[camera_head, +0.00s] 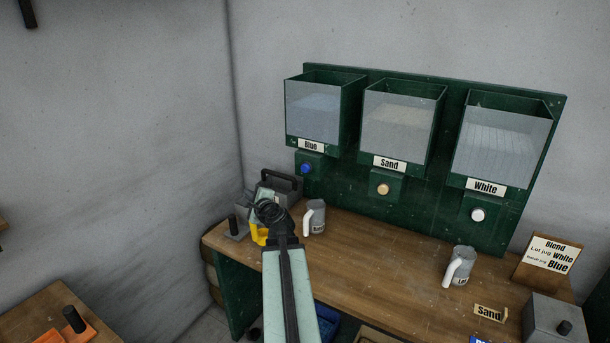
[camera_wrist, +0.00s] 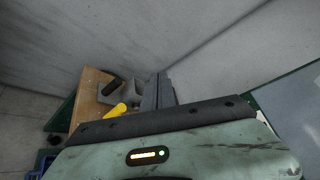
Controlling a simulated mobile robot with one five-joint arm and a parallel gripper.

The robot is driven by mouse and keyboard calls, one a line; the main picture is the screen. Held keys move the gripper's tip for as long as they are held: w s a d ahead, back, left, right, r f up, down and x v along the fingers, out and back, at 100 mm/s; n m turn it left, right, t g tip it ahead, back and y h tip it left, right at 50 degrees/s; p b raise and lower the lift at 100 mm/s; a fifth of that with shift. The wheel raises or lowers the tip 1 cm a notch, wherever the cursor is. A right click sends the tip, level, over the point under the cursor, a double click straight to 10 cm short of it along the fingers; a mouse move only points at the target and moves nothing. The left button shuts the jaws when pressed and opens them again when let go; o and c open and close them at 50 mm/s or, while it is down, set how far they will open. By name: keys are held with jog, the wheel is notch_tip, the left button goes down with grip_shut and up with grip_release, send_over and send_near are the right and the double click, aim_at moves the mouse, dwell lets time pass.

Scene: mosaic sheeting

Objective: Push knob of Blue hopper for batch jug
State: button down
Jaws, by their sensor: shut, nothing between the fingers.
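The Blue hopper (camera_head: 318,110) is the left one of three clear-fronted bins on the green wall panel, with a "Blue" label. Its blue knob (camera_head: 305,168) sits on a green block below the label. A grey jug (camera_head: 317,215) with a white handle stands on the bench below that hopper; its lettering is too small to read. My gripper (camera_head: 268,211) is in front of the bench's left end, below and left of the blue knob in the picture, apart from it. Its fingers (camera_wrist: 159,92) are shut and empty in the wrist view. The knob is not visible there.
The Sand hopper (camera_head: 402,118) and White hopper (camera_head: 503,140) have a tan and a white knob. Another jug (camera_head: 460,265) stands below White. A blend card (camera_head: 548,255) pairs batch jug with Blue. A grey machine (camera_head: 277,188) with yellow part is beside my gripper.

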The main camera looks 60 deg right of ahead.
aim_at(305, 168)
jog(key=s+d+r+m+g+h, duration=0.1)
jog(key=s+d+m+h, duration=0.3)
jog(key=s+d, duration=0.5)
jog(key=shift+s+d+r+m+g+b, duration=0.15)
jog(key=shift+r+m+g+b, duration=0.2)
jog(key=shift+m, duration=0.65)
jog(key=shift+f, duration=0.1)
jog(key=d, duration=0.8)
jog(key=shift+d, duration=0.4)
jog(key=shift+d, duration=0.1)
jog(key=shift+d, duration=0.3)
dwell(0.3)
